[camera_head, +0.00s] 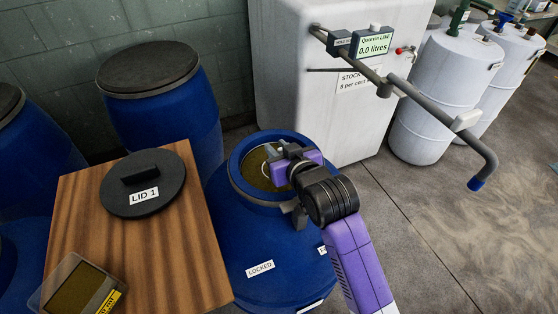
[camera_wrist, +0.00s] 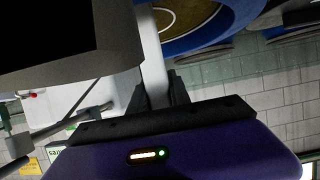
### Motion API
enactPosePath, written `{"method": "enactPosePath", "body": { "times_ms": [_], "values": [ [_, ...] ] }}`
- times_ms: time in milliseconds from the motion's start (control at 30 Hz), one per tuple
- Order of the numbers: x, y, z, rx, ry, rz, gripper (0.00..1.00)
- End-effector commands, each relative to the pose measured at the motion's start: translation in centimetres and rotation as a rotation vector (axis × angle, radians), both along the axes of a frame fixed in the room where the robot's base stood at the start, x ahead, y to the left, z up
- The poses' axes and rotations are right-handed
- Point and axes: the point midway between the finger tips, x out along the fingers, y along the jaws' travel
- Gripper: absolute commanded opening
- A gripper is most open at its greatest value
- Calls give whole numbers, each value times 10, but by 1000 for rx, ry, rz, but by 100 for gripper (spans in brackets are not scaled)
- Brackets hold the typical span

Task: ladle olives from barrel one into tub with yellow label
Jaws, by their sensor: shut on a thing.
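The open blue barrel (camera_head: 285,250) stands in the middle of the head view, with olive-coloured contents (camera_head: 252,165) inside its rim. My gripper (camera_head: 277,156) is over its mouth. In the wrist view my gripper (camera_wrist: 158,98) is shut on a pale grey handle, seemingly the ladle's (camera_wrist: 155,82). A thin pale ring, perhaps the ladle's bowl rim, shows against the contents; whether it is filled cannot be told. A clear tub (camera_head: 45,291) with a yellow label (camera_head: 108,303) sits at the wooden top's front left corner, cut by the frame edge. It looks dark olive inside.
A black lid marked LID 1 (camera_head: 143,184) lies on the wooden top (camera_head: 190,255), left of the barrel. Closed blue barrels (camera_head: 165,110) stand behind it. A white tank (camera_head: 300,70) with a pipe arm (camera_head: 440,115) and a 0.0 litres display stands behind right. The floor at right is clear.

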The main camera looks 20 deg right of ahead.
Motion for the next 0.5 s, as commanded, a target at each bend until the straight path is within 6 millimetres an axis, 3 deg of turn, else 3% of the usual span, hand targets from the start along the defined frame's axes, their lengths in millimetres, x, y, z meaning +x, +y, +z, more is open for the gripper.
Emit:
{"method": "enactPosePath", "body": {
  "times_ms": [500],
  "values": [
    [0,0,34,0,-2,0,0]
  ]
}}
